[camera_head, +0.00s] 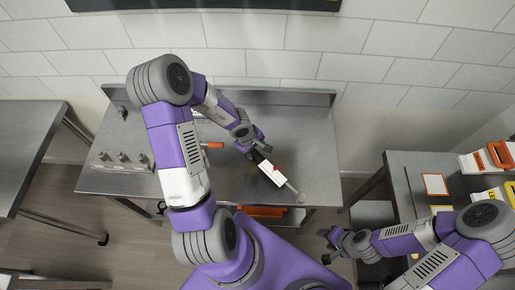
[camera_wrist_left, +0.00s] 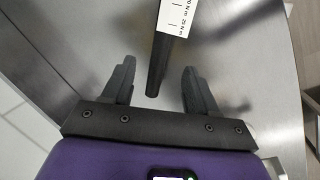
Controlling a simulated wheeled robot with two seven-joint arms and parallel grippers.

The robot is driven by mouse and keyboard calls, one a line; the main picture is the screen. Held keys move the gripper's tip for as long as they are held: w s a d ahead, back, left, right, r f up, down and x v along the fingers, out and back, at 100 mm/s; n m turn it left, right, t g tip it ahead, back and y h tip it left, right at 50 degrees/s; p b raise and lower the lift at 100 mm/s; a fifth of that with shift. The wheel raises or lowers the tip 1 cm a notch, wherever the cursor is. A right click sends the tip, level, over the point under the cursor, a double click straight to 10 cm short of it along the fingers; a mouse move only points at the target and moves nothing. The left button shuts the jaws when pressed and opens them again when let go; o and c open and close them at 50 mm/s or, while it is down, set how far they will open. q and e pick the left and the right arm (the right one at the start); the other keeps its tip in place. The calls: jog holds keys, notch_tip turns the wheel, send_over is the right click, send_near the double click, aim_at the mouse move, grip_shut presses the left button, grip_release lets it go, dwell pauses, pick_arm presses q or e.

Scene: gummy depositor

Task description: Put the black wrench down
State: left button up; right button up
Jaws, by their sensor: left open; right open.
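The black wrench (camera_wrist_left: 157,60) has a dark handle and a white label with torque markings. In the head view its white label (camera_head: 271,172) has a red mark, and a grey metal end points to the lower right. It appears to lie on the steel table (camera_head: 240,185). My left gripper (camera_head: 257,147) is at the handle end. In the left wrist view its fingers (camera_wrist_left: 158,88) are open on either side of the handle, with gaps on both sides. My right gripper (camera_head: 333,243) is open and empty, in front of the table at the right.
An orange-handled tool (camera_head: 213,145) lies left of the wrench, partly hidden by my left arm. A metal block with several knobs (camera_head: 122,160) is at the table's left. A side table (camera_head: 410,180) at the right holds orange-framed cards and bins. The table's right part is clear.

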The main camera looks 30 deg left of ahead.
pick_arm(q)
jog(key=p+v, duration=0.1)
jog(key=v, duration=0.2)
jog(key=shift+f, duration=0.1)
dwell(0.5)
